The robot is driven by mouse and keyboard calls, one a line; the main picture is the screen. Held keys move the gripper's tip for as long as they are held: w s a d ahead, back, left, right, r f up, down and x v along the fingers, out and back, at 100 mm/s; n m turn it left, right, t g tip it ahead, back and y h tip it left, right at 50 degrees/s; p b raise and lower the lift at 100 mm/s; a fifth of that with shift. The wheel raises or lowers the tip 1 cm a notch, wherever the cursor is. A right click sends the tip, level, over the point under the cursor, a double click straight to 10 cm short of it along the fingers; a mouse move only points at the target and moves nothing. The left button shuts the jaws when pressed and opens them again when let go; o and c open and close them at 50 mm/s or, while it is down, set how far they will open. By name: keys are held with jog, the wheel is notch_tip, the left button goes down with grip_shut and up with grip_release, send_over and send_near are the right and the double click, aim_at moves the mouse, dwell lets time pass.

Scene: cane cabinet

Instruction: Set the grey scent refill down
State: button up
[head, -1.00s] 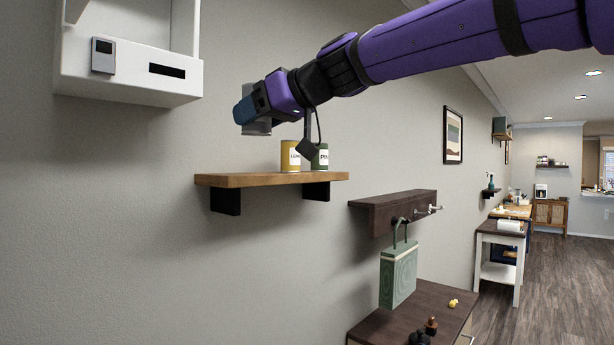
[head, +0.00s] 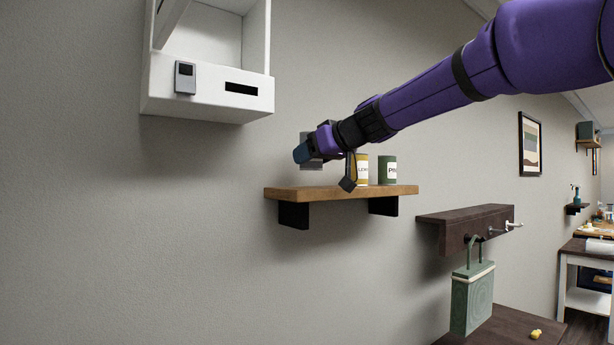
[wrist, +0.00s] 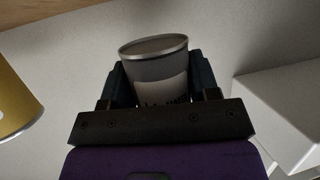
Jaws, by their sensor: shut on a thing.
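The grey scent refill (wrist: 155,68) is a grey can with a pale label, held between the fingers of my gripper (wrist: 160,85) in the wrist view. In the head view my gripper (head: 304,152) is shut on the grey refill (head: 310,162), above the left part of the wooden wall shelf (head: 335,192). A yellow can (head: 362,172) and a green can (head: 387,170) stand on the shelf to the right. My gripper partly hides the refill.
A white wall box (head: 205,98) with a dark slot hangs at the upper left. A dark hook rail (head: 468,226) with a green bag (head: 471,300) is lower right. In the wrist view the yellow can (wrist: 14,105) is at the left.

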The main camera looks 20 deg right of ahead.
jog(key=shift+w, duration=0.5)
jog(key=shift+w+a+f, duration=0.1)
jog(key=shift+f, duration=1.7)
jog(key=shift+f, duration=0.1)
jog(key=o, duration=0.9)
jog(key=shift+o, duration=0.2)
jog(key=shift+r, duration=0.2)
jog(key=v, duration=1.2)
jog(key=s+d+f+m+g+h, duration=0.1)
jog(key=s+f+m+g+h, duration=0.4)
jog(key=s+f, duration=2.1)
jog(key=s+g+h, duration=0.1)
jog(key=s+g, duration=0.1)
jog(key=shift+s+d+f+m+h, duration=0.2)
jog(key=shift+s+m+h, duration=0.2)
